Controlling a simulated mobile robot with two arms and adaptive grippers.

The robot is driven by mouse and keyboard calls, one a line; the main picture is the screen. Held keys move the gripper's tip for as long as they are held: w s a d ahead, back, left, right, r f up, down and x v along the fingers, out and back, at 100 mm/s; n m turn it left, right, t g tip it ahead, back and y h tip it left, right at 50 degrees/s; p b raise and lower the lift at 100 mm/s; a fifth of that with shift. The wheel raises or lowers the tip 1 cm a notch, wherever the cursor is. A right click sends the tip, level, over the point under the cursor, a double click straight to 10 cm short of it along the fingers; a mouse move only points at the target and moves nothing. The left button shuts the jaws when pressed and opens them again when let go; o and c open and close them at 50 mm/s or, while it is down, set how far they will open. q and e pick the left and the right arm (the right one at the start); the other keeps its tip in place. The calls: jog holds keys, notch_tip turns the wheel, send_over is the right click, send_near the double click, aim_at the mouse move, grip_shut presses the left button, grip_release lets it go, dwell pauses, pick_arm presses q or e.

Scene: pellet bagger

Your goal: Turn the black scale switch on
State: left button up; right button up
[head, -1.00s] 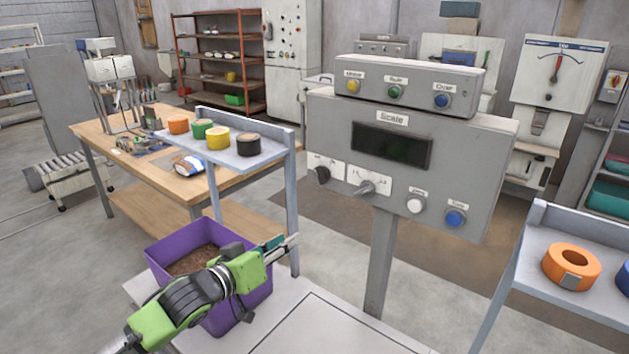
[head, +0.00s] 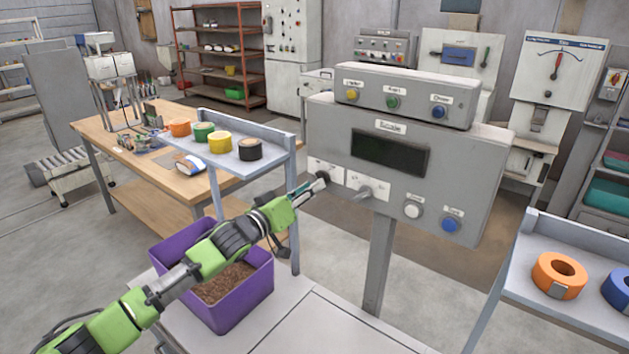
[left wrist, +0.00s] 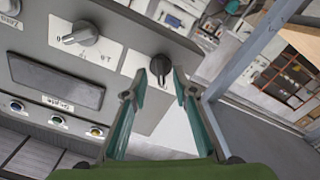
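The scale panel (head: 470,165) stands on a post, its display dark. Its black switch (head: 323,175) is the round knob at the panel's lower left, on a white label plate. In the left wrist view, which shows the panel upside down, the black switch (left wrist: 161,64) stands just beyond the fingertips. My left gripper (head: 314,185) points at the switch; in the left wrist view its two teal fingers (left wrist: 155,84) are apart, with nothing between them. I cannot tell whether a fingertip touches the knob. My right gripper is not in view.
Beside the black switch is a grey lever knob (head: 364,192); a white button (head: 412,211) and a blue button (head: 451,224) are further right. A purple bin (head: 247,300) of pellets stands below my left arm. A shelf with tape rolls (head: 228,159) is behind it.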

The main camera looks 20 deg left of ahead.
pick_arm(q)
jog(key=shift+x, duration=1.1)
grip_shut()
jog(key=shift+m, duration=0.4)
jog(key=m+p, duration=0.1)
jog(key=m, duration=1)
jog(key=shift+a, duration=0.2)
